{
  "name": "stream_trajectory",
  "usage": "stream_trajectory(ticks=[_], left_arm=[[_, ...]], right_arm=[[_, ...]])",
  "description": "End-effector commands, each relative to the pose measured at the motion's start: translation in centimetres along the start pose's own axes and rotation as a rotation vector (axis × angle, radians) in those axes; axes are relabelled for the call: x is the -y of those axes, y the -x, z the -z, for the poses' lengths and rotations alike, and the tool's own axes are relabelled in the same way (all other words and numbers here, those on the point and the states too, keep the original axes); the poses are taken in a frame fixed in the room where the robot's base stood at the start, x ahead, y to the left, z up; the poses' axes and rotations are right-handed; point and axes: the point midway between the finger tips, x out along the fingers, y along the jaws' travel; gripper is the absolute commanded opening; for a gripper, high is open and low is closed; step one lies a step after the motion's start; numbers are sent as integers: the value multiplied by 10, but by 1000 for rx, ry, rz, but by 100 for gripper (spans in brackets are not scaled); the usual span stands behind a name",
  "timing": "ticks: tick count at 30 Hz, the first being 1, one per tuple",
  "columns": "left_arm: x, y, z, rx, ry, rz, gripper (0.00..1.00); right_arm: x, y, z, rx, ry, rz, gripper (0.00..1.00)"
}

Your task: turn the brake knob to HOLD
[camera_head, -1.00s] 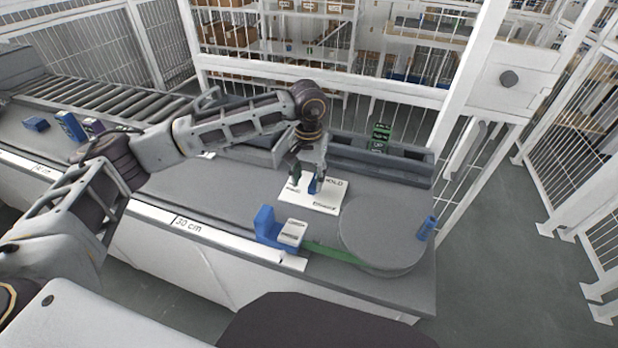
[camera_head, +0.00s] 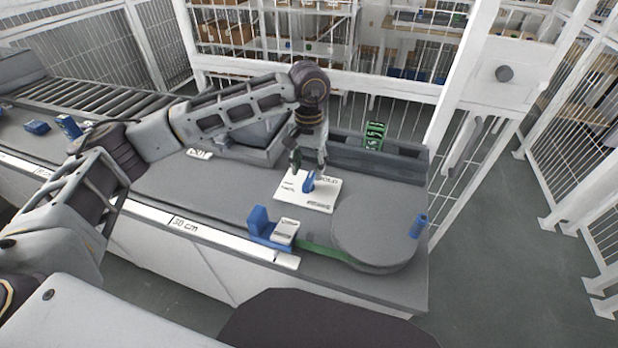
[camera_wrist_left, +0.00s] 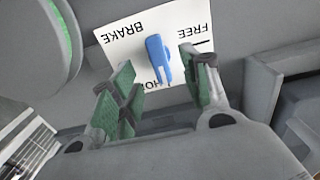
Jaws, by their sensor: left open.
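The brake knob (camera_head: 309,183) is blue and stands on a white plate (camera_head: 293,198) on the grey bench. In the left wrist view the plate (camera_wrist_left: 122,48) shows upside-down BRAKE and FREE labels and part of HOLD. The blue knob (camera_wrist_left: 157,55) points down the picture there, its lower end beside the partly hidden HOLD letters. My left gripper (camera_head: 308,164) is open above the back of the plate. In the left wrist view the green-padded fingers of this gripper (camera_wrist_left: 158,86) stand apart either side of the knob's line, with no contact visible. My right gripper is not in view.
A grey trough (camera_head: 385,160) runs behind the plate.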

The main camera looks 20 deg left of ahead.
Motion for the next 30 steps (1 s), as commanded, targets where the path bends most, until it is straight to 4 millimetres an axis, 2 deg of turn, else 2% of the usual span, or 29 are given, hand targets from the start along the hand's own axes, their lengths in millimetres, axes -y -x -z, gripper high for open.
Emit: stream_trajectory(ticks=[1, 7, 18, 30], left_arm=[[0, 4, 0, 0, 0, 0, 46], [0, 18, 0, -1, 0, 0, 46], [0, 38, 0, -1, 0, 0, 46], [0, 39, 0, 0, 0, 0, 46]], right_arm=[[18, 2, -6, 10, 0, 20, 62], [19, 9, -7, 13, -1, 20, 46], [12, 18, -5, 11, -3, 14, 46], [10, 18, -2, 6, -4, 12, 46]])
